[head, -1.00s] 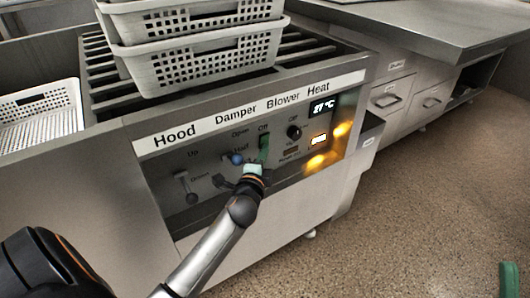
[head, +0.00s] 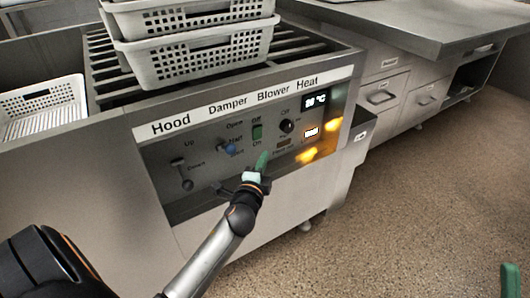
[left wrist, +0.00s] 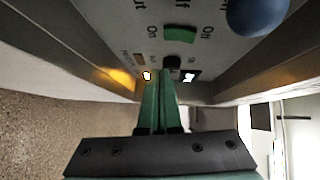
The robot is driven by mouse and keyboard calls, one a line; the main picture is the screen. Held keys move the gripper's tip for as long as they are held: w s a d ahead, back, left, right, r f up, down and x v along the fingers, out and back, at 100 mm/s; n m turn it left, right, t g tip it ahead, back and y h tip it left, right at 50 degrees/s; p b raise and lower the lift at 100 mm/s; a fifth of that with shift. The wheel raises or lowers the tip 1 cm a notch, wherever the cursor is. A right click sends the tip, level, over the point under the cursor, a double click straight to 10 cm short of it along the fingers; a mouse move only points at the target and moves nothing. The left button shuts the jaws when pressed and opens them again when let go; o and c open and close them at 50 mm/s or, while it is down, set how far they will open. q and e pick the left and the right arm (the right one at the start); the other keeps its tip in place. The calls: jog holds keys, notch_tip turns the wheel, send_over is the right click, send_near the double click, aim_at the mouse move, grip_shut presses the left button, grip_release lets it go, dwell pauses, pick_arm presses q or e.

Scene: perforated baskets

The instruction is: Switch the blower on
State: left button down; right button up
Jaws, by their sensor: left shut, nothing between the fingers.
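The blower switch (head: 257,132) is a small green rocker under the "Blower" label on the control panel, with "Off" above it and "On" below. It also shows as a green block in the left wrist view (left wrist: 180,33). Which side is pressed in is hard to tell. My left gripper (head: 264,156) has green fingers and is shut and empty, its tips just below the switch and apart from it. The closed fingers also show in the left wrist view (left wrist: 160,78). A green fingertip at the bottom right looks like my right gripper (head: 510,280); its opening cannot be seen.
A blue damper knob (head: 231,148) sits left of the switch and a black heat knob (head: 287,126) right of it. A hood lever (head: 186,184) is further left. A lit display (head: 316,100) and orange lights glow at right. White baskets (head: 195,60) stand on top.

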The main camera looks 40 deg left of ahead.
pick_arm(q)
jog(key=v, duration=0.7)
jog(key=shift+s+f, duration=0.3)
jog(key=shift+f, duration=0.35)
pick_arm(e)
jog(key=shift+r, duration=0.6)
